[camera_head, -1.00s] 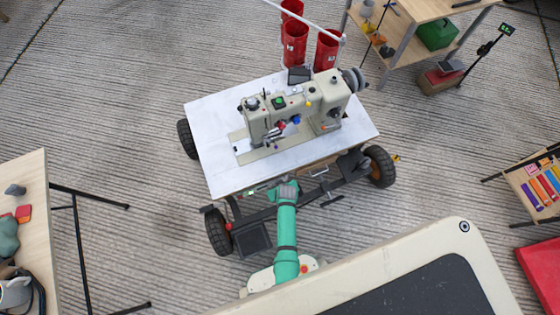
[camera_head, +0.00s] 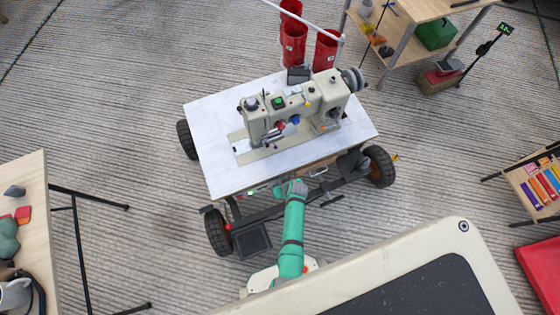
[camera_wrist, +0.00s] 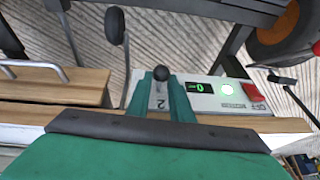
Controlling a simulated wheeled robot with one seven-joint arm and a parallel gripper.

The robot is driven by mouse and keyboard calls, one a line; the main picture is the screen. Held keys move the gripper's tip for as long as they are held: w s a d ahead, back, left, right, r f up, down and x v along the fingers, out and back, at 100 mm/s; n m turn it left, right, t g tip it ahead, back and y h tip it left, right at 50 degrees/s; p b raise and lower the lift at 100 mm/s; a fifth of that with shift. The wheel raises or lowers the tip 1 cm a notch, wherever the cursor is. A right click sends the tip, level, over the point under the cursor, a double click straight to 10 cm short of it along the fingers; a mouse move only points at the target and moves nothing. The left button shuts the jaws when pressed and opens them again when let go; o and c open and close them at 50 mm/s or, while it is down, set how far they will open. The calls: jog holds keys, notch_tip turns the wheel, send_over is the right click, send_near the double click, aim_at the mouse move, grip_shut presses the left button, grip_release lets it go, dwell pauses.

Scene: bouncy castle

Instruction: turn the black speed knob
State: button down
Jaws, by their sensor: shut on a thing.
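The black speed knob (camera_wrist: 160,73) shows in the wrist view as a small round ball between the tips of my two green fingers. My gripper (camera_wrist: 163,88) is shut on it. In the head view my gripper (camera_head: 292,187) is at the front edge of the white sewing table (camera_head: 225,175), and the knob is hidden there.
A sewing machine (camera_head: 295,110) stands on the wheeled table. A wooden drawer (camera_wrist: 65,87) with a metal handle and a black lever (camera_wrist: 115,27) are left of the knob. A black wheel (camera_head: 380,166) is at the table's right.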

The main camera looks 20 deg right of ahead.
jog(key=d+y, duration=0.1)
jog(key=y, duration=0.3)
jog(key=shift+d+f+m, duration=0.35)
jog(key=shift+m, duration=0.05)
jog(key=shift+s, duration=0.1)
jog(key=c, duration=1.6)
grip_release()
jog(key=shift+d, duration=0.1)
jog(key=v, duration=1)
jog(key=shift+s+d+r, duration=0.15)
jog(key=shift+d+r, duration=0.05)
jog(key=shift+d, duration=0.1)
